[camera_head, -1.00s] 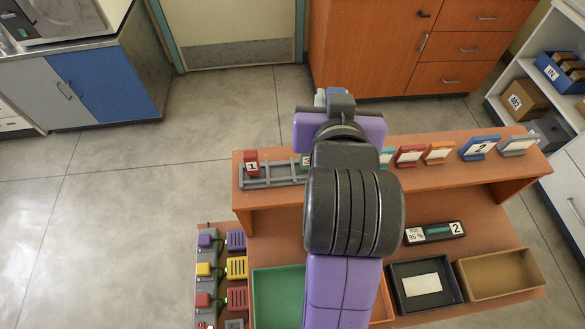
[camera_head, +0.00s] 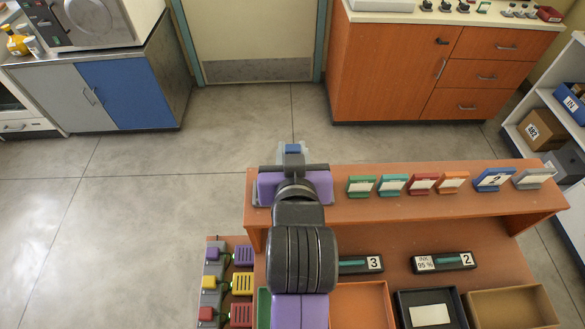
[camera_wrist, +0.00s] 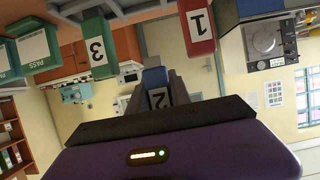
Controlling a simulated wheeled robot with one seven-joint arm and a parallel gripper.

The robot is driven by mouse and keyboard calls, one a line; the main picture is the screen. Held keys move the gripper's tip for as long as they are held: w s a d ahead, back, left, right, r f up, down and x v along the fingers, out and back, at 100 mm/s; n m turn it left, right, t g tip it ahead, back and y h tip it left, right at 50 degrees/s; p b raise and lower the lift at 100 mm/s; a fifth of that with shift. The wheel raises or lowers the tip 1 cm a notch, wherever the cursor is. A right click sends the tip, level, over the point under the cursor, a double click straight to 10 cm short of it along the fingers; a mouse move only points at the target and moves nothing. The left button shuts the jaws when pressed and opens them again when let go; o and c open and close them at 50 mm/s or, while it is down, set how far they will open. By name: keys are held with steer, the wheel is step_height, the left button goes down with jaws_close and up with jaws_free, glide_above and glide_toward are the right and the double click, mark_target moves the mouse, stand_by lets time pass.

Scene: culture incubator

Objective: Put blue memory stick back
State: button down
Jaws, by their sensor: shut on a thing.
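My gripper (camera_head: 292,160) is shut on the blue memory stick (camera_wrist: 156,76), which carries a label 2. In the head view the blue stick (camera_head: 292,148) shows just past my gripper, above the left part of the raised shelf. In the wrist view, which is turned upside down, a red stick labelled 1 (camera_wrist: 197,28) and a green stick labelled 3 (camera_wrist: 97,50) stand on either side. The blue stick appears between them in the picture, apart from both. The grey rack (camera_wrist: 110,8) shows only partly at the top there. My arm hides it in the head view.
Several coloured card stands, one of them blue (camera_head: 493,179), line the shelf (camera_head: 420,205) to the right. Purple, yellow and red plugs sit at left. The floor beyond the shelf is clear.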

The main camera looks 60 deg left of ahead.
steer(key=shift+f, duration=3.3)
steer(key=c, duration=1.5)
jaws_free()
steer(key=shift+f, duration=0.1)
steer(key=shift+o, duration=0.2)
steer(key=b+v, duration=0.1)
steer(key=v, duration=1.1)
